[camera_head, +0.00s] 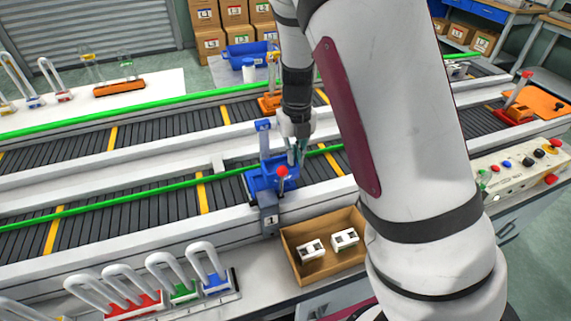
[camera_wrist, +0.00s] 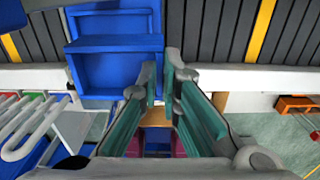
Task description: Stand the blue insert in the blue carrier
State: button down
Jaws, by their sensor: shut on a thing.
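The blue carrier (camera_head: 268,181) sits at the near edge of the front conveyor, with a red ball (camera_head: 282,171) at its front. In the wrist view, a blue open-topped body (camera_wrist: 110,70) that looks like the carrier lies left of the fingers. My gripper (camera_head: 298,152) is over the carrier's right side. In the wrist view its teal-sided fingers (camera_wrist: 160,88) are close together. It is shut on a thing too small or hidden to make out. A white U-shaped tube with a blue foot (camera_head: 215,283) stands in the front rack; I cannot tell whether this is the blue insert.
A cardboard box (camera_head: 287,243) with white blocks stands in front of the conveyor. Red- and green-footed tubes (camera_head: 182,292) stand left of the blue-footed one. A control panel (camera_head: 520,165) is at the right. Green rails (camera_head: 130,201) run along the conveyors.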

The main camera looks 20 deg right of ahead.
aim_at(285, 163)
jog(key=shift+w+a+f, duration=0.1)
jog(key=shift+w+a, duration=0.25)
jog(key=shift+a, duration=0.2)
jog(key=shift+w+a+f, duration=0.1)
jog(key=shift+w+a, duration=0.2)
jog(key=shift+a, duration=0.2)
jog(key=shift+f, duration=1.7)
jog(key=shift+f, duration=0.15)
jog(key=c, duration=1.8)
grip_release()
